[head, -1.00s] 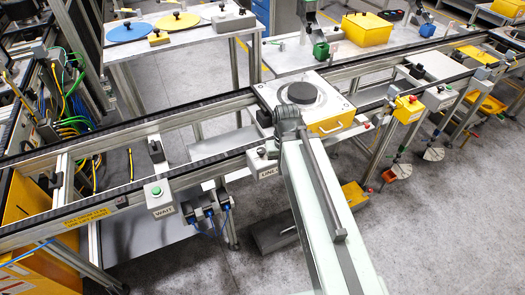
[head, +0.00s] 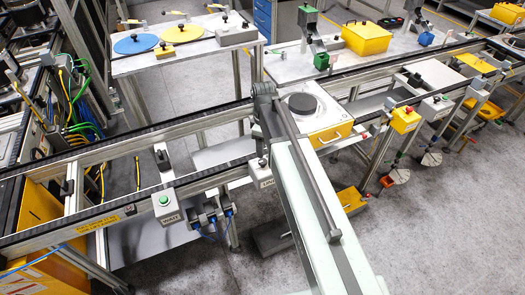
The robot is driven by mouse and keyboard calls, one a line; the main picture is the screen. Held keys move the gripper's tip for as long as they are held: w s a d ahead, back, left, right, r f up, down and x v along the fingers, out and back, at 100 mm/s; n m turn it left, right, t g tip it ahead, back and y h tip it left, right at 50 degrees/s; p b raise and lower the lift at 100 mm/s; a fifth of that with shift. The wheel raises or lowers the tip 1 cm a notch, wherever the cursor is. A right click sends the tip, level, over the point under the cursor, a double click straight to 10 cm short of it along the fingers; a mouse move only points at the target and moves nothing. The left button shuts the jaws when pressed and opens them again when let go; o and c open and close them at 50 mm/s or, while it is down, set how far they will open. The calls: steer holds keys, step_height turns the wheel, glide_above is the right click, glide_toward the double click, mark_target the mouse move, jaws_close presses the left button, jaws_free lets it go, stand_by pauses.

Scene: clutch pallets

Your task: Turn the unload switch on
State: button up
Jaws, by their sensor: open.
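The unload switch (head: 264,172) is a small pale box with a partly visible label, fixed to the near side of the conveyor rail. My arm covers its right part. The setting of its knob is too small to tell. My gripper (head: 264,92) is at the far end of my pale arm, over the conveyor, above and beyond the switch in the picture and apart from it. It is open, with no object seen in it; its fingertips are hard to make out.
A white pallet (head: 335,116) with a dark disc sits on the conveyor just right of my arm. A WAIT box (head: 168,208) with a green button is on the rail to the left. Blue-tipped fittings (head: 214,214) hang between.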

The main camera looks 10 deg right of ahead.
mark_target(263, 161)
steer(key=shift+s+a+r, duration=0.15)
steer(key=shift+r, duration=0.05)
step_height(263, 161, down, 8)
steer(key=b, duration=0.8)
steer(key=shift+r, duration=0.1)
jaws_close()
